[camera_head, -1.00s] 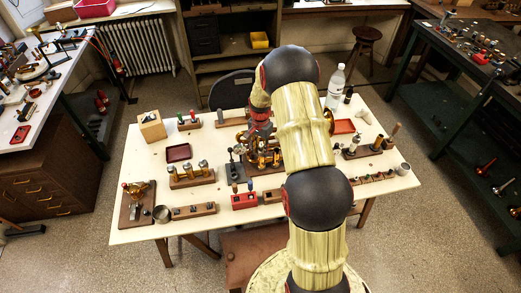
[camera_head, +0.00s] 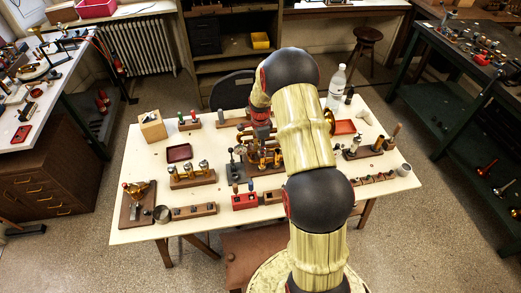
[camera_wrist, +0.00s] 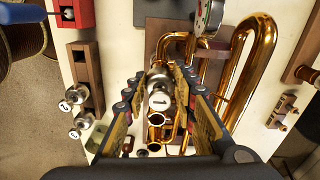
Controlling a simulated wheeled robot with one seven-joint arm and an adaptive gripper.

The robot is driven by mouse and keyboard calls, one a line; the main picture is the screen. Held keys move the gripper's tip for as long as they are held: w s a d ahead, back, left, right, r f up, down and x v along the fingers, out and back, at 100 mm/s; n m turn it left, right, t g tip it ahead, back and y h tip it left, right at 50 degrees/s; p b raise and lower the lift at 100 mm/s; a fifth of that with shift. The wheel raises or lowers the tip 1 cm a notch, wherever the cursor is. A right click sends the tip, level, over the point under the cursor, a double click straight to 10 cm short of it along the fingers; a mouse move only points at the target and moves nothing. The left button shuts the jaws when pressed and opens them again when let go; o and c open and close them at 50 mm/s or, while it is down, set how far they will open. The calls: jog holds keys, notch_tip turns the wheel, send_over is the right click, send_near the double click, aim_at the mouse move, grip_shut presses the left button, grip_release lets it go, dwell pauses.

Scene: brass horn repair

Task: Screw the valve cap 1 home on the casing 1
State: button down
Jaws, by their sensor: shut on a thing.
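The silver valve cap 1 (camera_wrist: 160,98), marked "1", sits between the two fingers of my gripper (camera_wrist: 161,92) in the wrist view. My gripper is shut on it. The brass horn (camera_wrist: 238,72) lies beneath, with two open valve casings (camera_wrist: 156,119) showing just below the cap in the picture. The cap is in line with these casings and hides casing 1. I cannot tell how far the cap sits on the casing. In the head view my gripper (camera_head: 263,136) is over the horn at the middle of the table, partly hidden by my arm.
A wooden rack (camera_wrist: 87,73) at the left of the wrist view stands near other numbered caps (camera_wrist: 73,102). A round gauge (camera_wrist: 208,16) is close above the horn.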

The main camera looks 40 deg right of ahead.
jog(key=m, duration=0.2)
jog(key=shift+w+m, duration=0.1)
jog(key=shift+m, duration=0.3)
jog(key=m, duration=0.4)
jog(key=shift+w+d, duration=0.1)
jog(key=shift+m, duration=0.6)
jog(key=m, duration=0.5)
jog(key=shift+d, duration=0.2)
jog(key=shift+w, duration=0.1)
jog(key=c, duration=1.4)
grip_release()
